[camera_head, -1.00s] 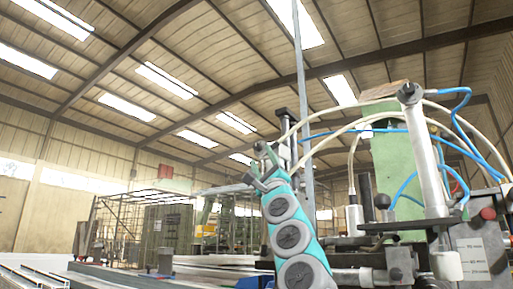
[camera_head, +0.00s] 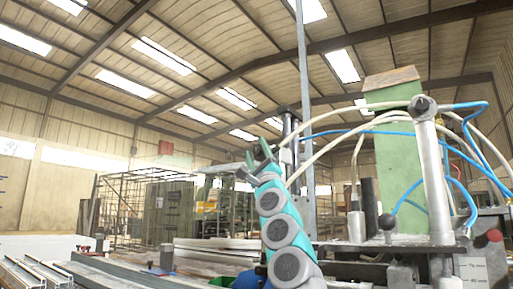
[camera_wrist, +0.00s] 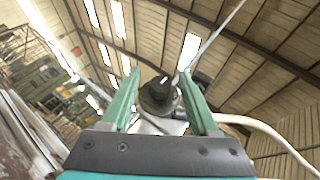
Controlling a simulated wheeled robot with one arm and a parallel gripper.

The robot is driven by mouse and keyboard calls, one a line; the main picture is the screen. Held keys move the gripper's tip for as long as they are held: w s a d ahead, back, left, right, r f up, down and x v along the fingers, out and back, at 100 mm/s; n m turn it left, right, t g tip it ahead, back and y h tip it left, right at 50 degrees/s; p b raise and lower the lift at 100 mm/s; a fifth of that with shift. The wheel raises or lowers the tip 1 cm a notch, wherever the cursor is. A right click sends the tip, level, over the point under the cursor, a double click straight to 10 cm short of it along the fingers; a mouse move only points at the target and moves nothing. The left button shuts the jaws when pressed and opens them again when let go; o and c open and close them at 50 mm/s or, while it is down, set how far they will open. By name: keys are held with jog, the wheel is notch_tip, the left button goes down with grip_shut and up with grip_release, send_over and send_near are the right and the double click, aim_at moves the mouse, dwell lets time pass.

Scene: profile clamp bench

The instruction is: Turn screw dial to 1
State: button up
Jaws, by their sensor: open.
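The screw dial (camera_wrist: 158,97) shows in the wrist view as a dark round knob with a pale pointer mark. It appears in the gap between the two green fingers of my gripper (camera_wrist: 160,76), beyond them, with no clear contact. The dial's numbers are too small to read. In the head view my gripper (camera_head: 260,154) is open and empty, fingers pointing up, beside the dark upright post of the clamp bench. I cannot make out the dial there.
A pale green block (camera_head: 398,160) and a metal cylinder (camera_head: 431,175) stand to the right, with white and blue hoses looping around them. A white hose passes close to my gripper. Metal profiles (camera_head: 40,272) lie at the lower left. A mesh cage (camera_head: 140,210) stands behind.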

grip_shut()
dwell(0.4)
jog(key=shift+s+r+n+g+y, duration=0.15)
jog(key=shift+n+g+y, duration=0.35)
jog(key=shift+n+g, duration=0.2)
jog(key=shift+n+g+y+p, duration=0.45)
jog(key=shift+n+g+y, duration=0.15)
jog(key=shift+n+g, duration=0.4)
jog(key=shift+g, duration=0.3)
